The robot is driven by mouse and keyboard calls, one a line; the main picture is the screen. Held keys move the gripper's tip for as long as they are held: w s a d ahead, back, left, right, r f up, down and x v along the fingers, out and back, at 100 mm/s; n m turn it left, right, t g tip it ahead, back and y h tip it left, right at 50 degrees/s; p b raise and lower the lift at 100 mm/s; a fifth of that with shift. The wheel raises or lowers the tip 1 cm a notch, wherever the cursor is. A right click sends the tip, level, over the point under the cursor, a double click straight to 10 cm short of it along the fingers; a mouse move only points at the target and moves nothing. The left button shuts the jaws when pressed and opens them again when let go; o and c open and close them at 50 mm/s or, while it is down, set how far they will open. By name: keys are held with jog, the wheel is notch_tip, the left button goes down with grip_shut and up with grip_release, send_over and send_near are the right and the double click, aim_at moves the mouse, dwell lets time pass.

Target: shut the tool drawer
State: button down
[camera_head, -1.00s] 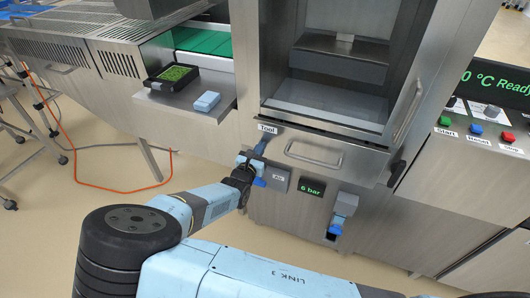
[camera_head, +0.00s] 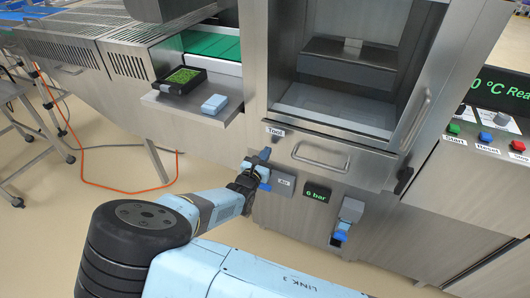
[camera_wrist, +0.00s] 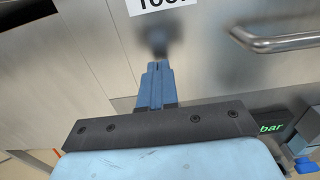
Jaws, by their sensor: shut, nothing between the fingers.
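The tool drawer (camera_head: 340,172) has a steel front with a bar handle and a "Tool" label (camera_head: 275,132), below the open chamber. No clear gap shows around its front, but I cannot tell for certain that it is flush. My gripper (camera_head: 263,155) is in front of the drawer's left end, just below the label. In the wrist view its blue fingers (camera_wrist: 157,68) are together and empty. They point at the drawer front, where a blurred dark spot shows beyond the tips. The drawer handle (camera_wrist: 275,40) is to their right. Contact is not clear.
Below the drawer are a grey box (camera_head: 283,184), a "6 bar" display (camera_head: 317,193) and a blue-handled valve (camera_head: 346,220). A shelf at left holds a black tray (camera_head: 181,79) and a blue block (camera_head: 214,104). A dark latch (camera_head: 403,181) is at the drawer's right.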

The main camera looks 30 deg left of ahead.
jog(key=s+d, duration=0.2)
jog(key=s, duration=1)
jog(key=shift+a+f, duration=0.1)
